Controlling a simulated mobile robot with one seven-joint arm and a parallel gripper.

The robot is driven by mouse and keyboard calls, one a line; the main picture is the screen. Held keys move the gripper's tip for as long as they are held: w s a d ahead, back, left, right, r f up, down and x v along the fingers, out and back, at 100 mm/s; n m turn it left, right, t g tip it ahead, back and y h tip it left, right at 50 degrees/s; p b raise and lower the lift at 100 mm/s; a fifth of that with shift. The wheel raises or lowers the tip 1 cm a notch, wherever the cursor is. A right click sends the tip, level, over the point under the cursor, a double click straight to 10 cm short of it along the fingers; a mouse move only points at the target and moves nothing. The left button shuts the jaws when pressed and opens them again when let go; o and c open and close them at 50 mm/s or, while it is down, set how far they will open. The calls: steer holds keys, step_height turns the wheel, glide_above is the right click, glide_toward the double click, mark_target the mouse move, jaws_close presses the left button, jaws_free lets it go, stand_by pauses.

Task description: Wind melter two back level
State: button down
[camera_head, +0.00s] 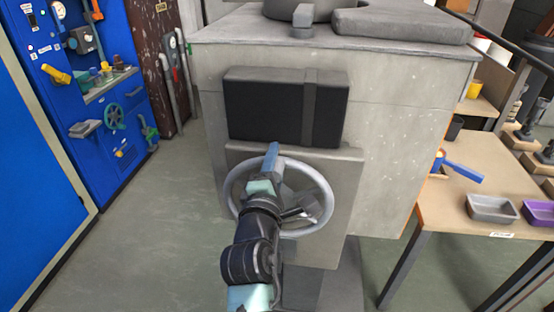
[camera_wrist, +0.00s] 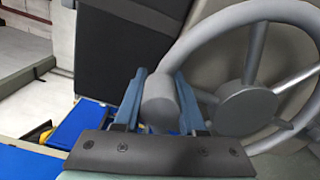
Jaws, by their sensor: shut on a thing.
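A grey handwheel (camera_head: 326,207) is mounted on the front of a pale grey block-shaped unit (camera_head: 400,125). No number on the unit is readable, so I cannot tell that it is melter two. My gripper (camera_head: 271,152) is at the upper part of the wheel. In the wrist view, my gripper's blue fingers (camera_wrist: 159,88) stand on both sides of a rounded grey piece at the wheel's rim and are shut on it. The wheel's rim, spokes and hub also show in the wrist view (camera_wrist: 247,104). My arm hides the wheel's lower left.
A dark panel (camera_head: 285,108) sits above the wheel. A blue cabinet (camera_head: 70,160) with valves and knobs stands at the left. A wooden table (camera_head: 450,205) with a grey tray (camera_head: 492,209) and a purple tray (camera_head: 540,213) stands at the right. The floor (camera_head: 150,230) at the left is clear.

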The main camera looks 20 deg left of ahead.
steer(key=shift+r, duration=0.35)
steer(key=c, duration=0.8)
jaws_free()
steer(key=shift+o, duration=1.4)
steer(key=shift+f, duration=0.15)
steer(key=shift+f, duration=0.1)
steer(key=shift+s+d, duration=0.1)
steer(key=shift+s, duration=0.15)
steer(key=v, duration=1.2)
steer(key=shift+s+d, duration=0.1)
steer(key=shift+s, duration=0.1)
